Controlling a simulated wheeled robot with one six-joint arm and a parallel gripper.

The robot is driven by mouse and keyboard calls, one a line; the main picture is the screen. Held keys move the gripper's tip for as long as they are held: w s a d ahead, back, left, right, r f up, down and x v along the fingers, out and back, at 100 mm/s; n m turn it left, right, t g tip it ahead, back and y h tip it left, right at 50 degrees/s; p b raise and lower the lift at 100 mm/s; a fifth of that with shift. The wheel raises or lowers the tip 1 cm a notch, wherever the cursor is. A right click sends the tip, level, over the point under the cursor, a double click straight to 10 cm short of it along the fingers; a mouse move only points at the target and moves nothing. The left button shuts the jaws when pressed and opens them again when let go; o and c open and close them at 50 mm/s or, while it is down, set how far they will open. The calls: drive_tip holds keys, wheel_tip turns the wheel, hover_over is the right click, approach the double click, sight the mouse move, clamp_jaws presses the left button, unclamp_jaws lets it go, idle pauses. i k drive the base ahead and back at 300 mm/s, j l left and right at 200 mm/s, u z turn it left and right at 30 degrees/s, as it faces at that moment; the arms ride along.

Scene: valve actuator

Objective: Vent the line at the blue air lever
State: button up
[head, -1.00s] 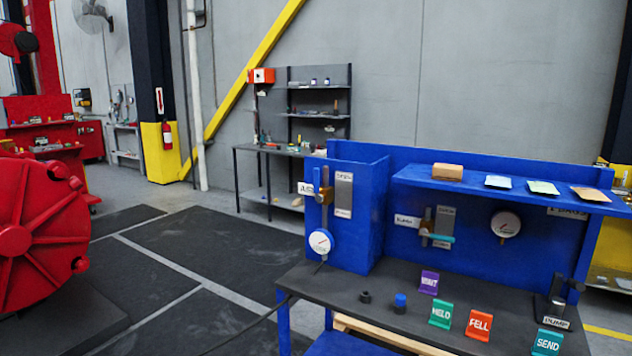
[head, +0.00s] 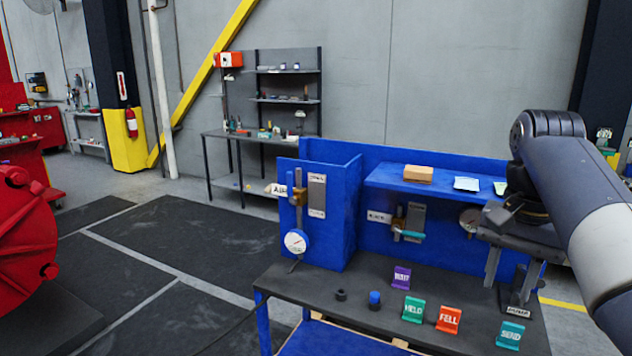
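The blue air lever (head: 290,184) is on the left blue panel, beside a white label that reads roughly "AIR". It stands about upright at the left of a brass valve body (head: 299,196). A white-faced gauge (head: 296,241) sits below the valve. My gripper (head: 513,277) hangs at the right of the head view, in front of the pump end of the bench, well to the right of the lever. Its two fingers point down and are spread apart, with nothing seen between them.
The dark bench top (head: 315,271) holds a blue-capped part (head: 375,299), a dark ring (head: 341,295) and several coloured signs. A teal lever (head: 411,234) and a shelf (head: 452,190) with a brown box (head: 418,174) lie between gripper and air lever. Floor left of the bench is clear.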

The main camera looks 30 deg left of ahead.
sight(294, 200)
drive_tip(key=i+j, duration=0.2)
drive_tip(key=j, duration=0.2)
drive_tip(key=i+j, duration=0.15)
drive_tip(key=j, duration=0.2)
drive_tip(key=i+j, duration=0.2)
drive_tip(key=j, duration=0.2)
drive_tip(key=i+j, duration=0.15)
drive_tip(key=j, duration=0.25)
drive_tip(key=i+j, duration=0.2)
drive_tip(key=j, duration=0.2)
drive_tip(key=i+j, duration=0.15)
drive_tip(key=j, duration=0.2)
drive_tip(key=i+j, duration=0.2)
drive_tip(key=j, duration=0.2)
drive_tip(key=i+j, duration=0.15)
drive_tip(key=j, duration=0.25)
